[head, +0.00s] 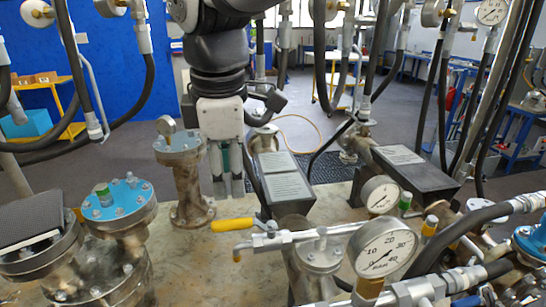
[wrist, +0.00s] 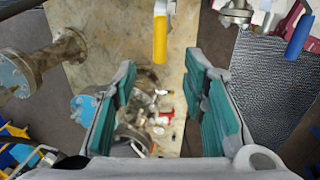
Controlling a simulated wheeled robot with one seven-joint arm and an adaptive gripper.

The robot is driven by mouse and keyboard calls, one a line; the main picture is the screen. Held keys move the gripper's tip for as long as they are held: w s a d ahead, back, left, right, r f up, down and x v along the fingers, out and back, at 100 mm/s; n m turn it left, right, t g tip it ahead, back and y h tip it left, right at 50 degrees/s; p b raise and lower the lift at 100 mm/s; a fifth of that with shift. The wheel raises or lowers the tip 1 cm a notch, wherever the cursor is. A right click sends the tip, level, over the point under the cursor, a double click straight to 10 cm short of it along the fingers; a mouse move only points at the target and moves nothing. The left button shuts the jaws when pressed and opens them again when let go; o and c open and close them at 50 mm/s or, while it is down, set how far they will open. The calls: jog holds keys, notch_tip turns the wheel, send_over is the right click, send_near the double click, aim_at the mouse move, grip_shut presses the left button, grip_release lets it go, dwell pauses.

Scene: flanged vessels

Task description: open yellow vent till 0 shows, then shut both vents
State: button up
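The yellow vent handle (head: 232,225) points left from a metal valve and pipe at the front middle of the head view. In the wrist view the yellow handle (wrist: 160,38) hangs at the top centre, ahead of the fingers. My gripper (head: 229,190) points down behind and above the handle, apart from it. In the wrist view my gripper (wrist: 163,95) has its teal-padded fingers wide apart with nothing held. A blue handle (wrist: 299,36) shows at the wrist view's upper right.
A flanged pipe with a small gauge (head: 188,180) stands just left of my gripper. A dark box with labels (head: 285,185) is close on its right. A blue-topped vessel (head: 118,200) is at left. Hoses and another gauge (head: 380,195) crowd the right.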

aim_at(233, 221)
jog(key=f, duration=0.4)
jog(key=w+f+p, duration=0.1)
jog(key=f, duration=0.3)
jog(key=w+f, duration=0.1)
jog(key=f, duration=0.2)
jog(key=shift+w+a+f, duration=0.2)
jog(key=shift+a+f, duration=0.1)
jog(key=shift+f, duration=0.1)
jog(key=shift+c, duration=0.3)
grip_shut()
